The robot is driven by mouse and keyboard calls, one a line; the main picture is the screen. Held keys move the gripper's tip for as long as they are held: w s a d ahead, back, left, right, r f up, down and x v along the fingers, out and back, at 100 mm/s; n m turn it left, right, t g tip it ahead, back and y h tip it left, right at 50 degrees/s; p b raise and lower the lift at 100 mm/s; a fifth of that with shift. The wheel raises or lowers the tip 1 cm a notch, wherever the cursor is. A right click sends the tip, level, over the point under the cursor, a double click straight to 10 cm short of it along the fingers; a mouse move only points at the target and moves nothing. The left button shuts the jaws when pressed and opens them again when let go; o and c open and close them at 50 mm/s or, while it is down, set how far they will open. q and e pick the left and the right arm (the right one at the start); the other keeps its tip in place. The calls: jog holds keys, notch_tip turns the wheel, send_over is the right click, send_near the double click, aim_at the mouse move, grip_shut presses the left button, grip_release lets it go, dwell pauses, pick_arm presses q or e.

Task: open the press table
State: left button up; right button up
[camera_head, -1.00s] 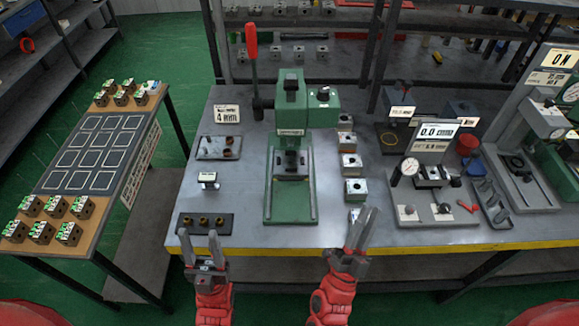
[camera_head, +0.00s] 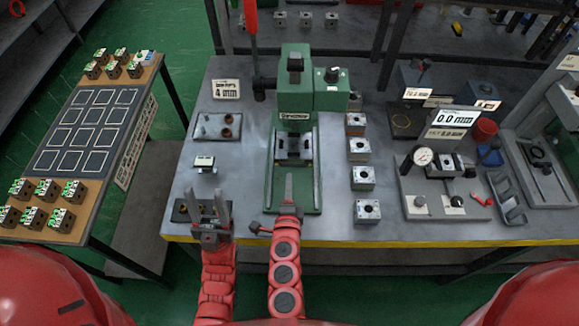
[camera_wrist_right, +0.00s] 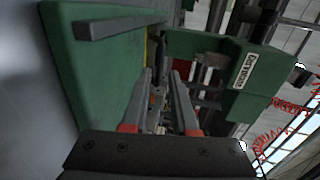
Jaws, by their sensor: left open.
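The green press (camera_head: 296,100) stands in the middle of the bench, with its red-handled lever (camera_head: 251,18) at its left. Its table (camera_head: 294,148), a dark grey block with parts at either side, sits on the green base (camera_head: 310,190) below the ram. My right gripper (camera_head: 288,180) is over the front of this base, seen edge-on. In the right wrist view its fingers (camera_wrist_right: 160,75) are apart, pointing toward the press's middle. Small parts between them are too dark to make out. My left gripper (camera_head: 211,203) is open and empty, left of the base near the bench front.
A row of several metal blocks (camera_head: 360,178) stands right of the press. A dark tray (camera_head: 180,212) is by my left gripper. A gauge stand (camera_head: 422,160) is further right. A side table (camera_head: 62,225) with several valve blocks stands left.

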aim_at(289, 164)
jog(key=x, duration=0.8)
jog(key=shift+w, duration=0.15)
grip_shut()
dwell(1.1)
